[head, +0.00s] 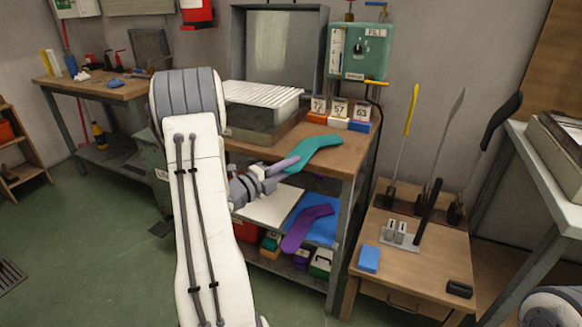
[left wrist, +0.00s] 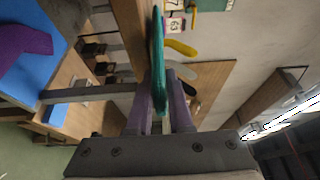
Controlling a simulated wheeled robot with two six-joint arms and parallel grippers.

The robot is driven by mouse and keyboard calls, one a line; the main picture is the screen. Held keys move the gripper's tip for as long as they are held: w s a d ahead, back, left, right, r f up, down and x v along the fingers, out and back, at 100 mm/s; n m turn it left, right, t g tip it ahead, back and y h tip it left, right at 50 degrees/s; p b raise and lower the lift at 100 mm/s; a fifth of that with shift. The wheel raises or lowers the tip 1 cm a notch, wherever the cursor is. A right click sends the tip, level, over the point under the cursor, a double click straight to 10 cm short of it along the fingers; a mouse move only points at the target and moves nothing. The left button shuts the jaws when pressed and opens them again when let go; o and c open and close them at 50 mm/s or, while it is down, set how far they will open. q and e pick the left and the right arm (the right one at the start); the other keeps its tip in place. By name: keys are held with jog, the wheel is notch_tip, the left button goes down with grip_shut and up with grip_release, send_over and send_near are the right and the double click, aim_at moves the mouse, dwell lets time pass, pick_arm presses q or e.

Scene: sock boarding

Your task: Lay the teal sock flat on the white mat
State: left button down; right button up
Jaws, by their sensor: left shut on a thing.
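The teal sock (head: 318,150) is held up in my left gripper (head: 287,166), which is shut on its near end. In the left wrist view the sock (left wrist: 158,60) stands edge-on between the purple fingers (left wrist: 162,105). The white mat (head: 268,207) lies below and nearer than the sock, partly hidden by my left arm; the part I see is bare. My right gripper is not in view.
A purple sock (head: 306,229) lies on a blue mat (head: 325,228), right of the white mat. Numbered cards (head: 340,108) stand behind the teal sock. Upright tools (head: 411,125) and a blue block (head: 369,259) are on a stand at right.

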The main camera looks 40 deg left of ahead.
pick_arm(q)
jog(key=shift+r+p, duration=1.2)
jog(key=shift+r, duration=1.1)
